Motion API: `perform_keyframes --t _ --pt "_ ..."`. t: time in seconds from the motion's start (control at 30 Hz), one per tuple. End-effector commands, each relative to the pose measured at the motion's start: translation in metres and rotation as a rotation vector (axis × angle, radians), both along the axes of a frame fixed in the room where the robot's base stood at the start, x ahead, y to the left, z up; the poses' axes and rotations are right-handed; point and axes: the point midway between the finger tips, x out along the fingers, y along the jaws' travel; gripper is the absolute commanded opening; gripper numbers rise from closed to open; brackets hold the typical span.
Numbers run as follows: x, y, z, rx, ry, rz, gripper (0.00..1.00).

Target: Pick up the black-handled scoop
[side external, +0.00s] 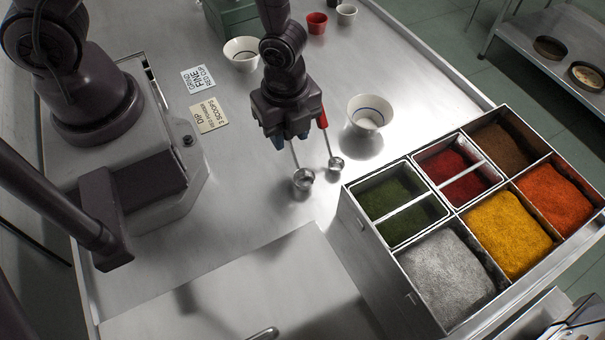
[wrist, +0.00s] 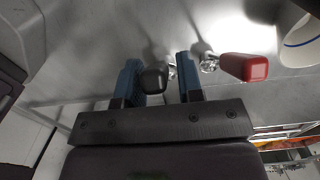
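The black-handled scoop stands upright with its metal bowl (side external: 303,179) low over the steel table; its handle is hidden by my gripper in the side view. In the wrist view its black handle (wrist: 153,77) lies between the blue fingers of my gripper (wrist: 160,80). It is close to the left finger, with a gap to the right finger. My gripper (side external: 291,136) is open around the handle from above. The red-handled scoop stands just to the right, with its red handle (side external: 322,119) and bowl (side external: 336,163); its handle also shows in the wrist view (wrist: 243,67).
A white bowl with a blue line (side external: 369,112) stands right of the scoops. A metal spice bin (side external: 350,215) with several powders fills the right. Two printed cards (side external: 209,115) lie left. Another white bowl (side external: 241,52) and a red cup (side external: 317,23) stand behind.

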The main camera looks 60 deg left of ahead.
Motion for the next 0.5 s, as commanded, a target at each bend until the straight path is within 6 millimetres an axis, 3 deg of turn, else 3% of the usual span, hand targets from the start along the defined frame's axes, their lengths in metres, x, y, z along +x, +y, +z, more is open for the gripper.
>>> perform_keyframes --t 0.03,0.13,0.5 --pt "0.0001 0.0000 0.0002 0.000 0.000 0.000 0.23" --pt "0.0001 0.0000 0.0002 0.000 0.000 0.000 0.00" --pt "0.0004 -0.0002 0.0029 -0.001 -0.001 0.002 0.00"
